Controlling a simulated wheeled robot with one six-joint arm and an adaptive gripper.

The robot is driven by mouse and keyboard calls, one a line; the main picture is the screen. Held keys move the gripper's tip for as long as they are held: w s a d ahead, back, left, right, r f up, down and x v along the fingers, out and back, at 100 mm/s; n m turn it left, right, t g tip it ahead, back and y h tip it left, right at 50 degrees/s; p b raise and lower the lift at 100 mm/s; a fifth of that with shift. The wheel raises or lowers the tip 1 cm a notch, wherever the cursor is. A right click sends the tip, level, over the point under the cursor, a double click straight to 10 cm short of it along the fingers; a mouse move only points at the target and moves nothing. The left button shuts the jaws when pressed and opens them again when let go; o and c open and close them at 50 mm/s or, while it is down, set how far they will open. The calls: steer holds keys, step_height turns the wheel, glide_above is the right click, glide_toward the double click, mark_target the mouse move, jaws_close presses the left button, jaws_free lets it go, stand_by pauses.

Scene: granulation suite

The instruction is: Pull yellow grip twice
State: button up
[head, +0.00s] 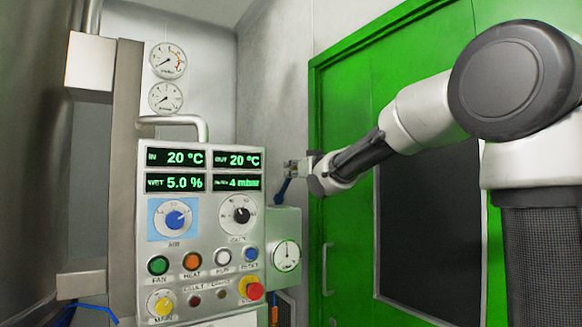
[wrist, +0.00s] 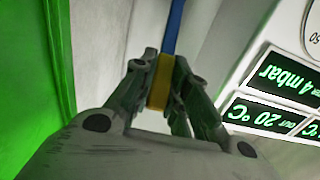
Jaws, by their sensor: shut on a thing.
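The yellow grip (wrist: 160,82) shows in the wrist view, at the end of a blue bar or cord (wrist: 174,28). My gripper (wrist: 161,75) is shut on the yellow grip, with a finger on each side of it. In the head view my gripper (head: 293,170) is beside the upper right of the control panel, and a short blue piece (head: 283,190) slants down from it. The yellow grip cannot be made out in the head view, where my fingers cover that spot.
The control panel (head: 199,216) has lit displays, knobs, buttons and a red stop button (head: 254,291). A grey box with a gauge (head: 286,256) stands right of it, below my gripper. A green door (head: 340,130) is behind my arm. Two gauges (head: 167,61) hang on the wall.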

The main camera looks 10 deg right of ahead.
mark_target(288, 183)
steer(key=shift+s+f, duration=0.15)
steer(key=shift+f, duration=0.15)
steer(key=shift+s+d+f, duration=0.15)
steer(key=shift+s+f, duration=0.25)
steer(key=shift+f, duration=0.1)
steer(key=shift+s+d+f, duration=0.15)
steer(key=shift+s+f, duration=0.25)
steer(key=shift+f, duration=0.1)
steer(key=shift+s+d+f, duration=0.1)
steer(key=shift+s+f, duration=0.3)
steer(key=shift+f, duration=0.35)
steer(key=o, duration=1.1)
steer(key=shift+o, duration=0.2)
steer(key=shift+s, duration=0.1)
